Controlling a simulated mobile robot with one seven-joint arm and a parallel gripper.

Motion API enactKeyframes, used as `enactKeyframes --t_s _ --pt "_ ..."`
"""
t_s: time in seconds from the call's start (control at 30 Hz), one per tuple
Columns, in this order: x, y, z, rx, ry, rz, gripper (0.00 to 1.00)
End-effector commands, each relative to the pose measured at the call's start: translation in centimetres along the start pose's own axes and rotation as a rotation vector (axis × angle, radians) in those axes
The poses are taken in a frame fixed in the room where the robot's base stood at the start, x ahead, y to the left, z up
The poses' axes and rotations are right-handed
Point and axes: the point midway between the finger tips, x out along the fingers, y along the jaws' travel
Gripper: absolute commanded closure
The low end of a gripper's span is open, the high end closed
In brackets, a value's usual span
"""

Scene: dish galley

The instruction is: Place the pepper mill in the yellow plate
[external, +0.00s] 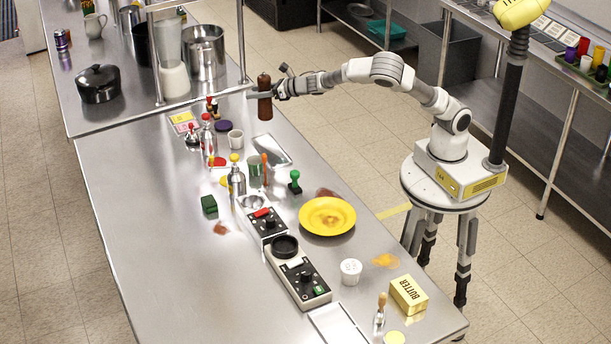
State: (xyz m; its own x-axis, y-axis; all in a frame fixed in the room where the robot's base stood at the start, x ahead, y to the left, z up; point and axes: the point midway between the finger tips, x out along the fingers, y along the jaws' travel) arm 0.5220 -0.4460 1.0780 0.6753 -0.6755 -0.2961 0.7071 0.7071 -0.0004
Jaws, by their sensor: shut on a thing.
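The pepper mill (264,98) is a dark brown, upright turned-wood piece. My gripper (262,94) is shut on it and holds it above the far part of the steel counter, at the end of my outstretched arm. The yellow plate (309,221) lies flat on the counter, lower right of the mill and well apart from it. An orange-brown patch shows in the plate's middle; I cannot tell whether it is food or a stain.
Bottles and a white cup (235,139) crowd the counter below the mill. A green-handled stamp (294,182) stands between mill and plate. Black-and-white devices (298,275) lie left of the plate; a white tub (350,271) and butter box (408,294) stand nearer.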

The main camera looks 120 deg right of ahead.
Motion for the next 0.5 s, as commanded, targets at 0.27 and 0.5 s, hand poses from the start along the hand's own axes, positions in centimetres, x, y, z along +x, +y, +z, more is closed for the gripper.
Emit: enactKeyframes --t_s 0.27,0.5 --pt "-0.6 4.0 0.0 -0.017 -0.002 0.085 1.00" --pt "-4.4 15.0 0.4 -0.087 0.001 0.329 1.00"
